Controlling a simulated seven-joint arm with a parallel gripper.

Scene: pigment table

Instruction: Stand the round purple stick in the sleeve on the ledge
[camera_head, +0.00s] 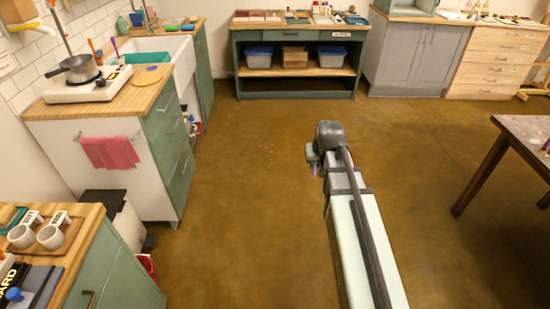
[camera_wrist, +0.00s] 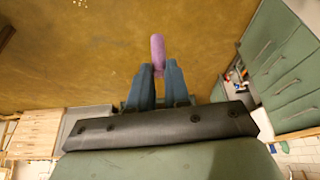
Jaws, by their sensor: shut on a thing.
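My gripper (camera_wrist: 158,68) is shut on the round purple stick (camera_wrist: 157,49), which sits between the two blue-grey fingertips in the wrist view. The stick's free end sticks out past the tips. In the head view my gripper (camera_head: 314,162) is small and partly hidden by my arm, held over open floor. A bit of the purple stick (camera_head: 315,172) shows below it. I cannot make out the sleeve or its ledge in either view.
A green workbench (camera_head: 300,22) with boxes on its shelf stands at the back. A sink cabinet and a hotplate (camera_head: 90,85) with a pan are on the left. A dark wooden table (camera_head: 525,135) is on the right. The brown floor (camera_head: 240,190) between is clear.

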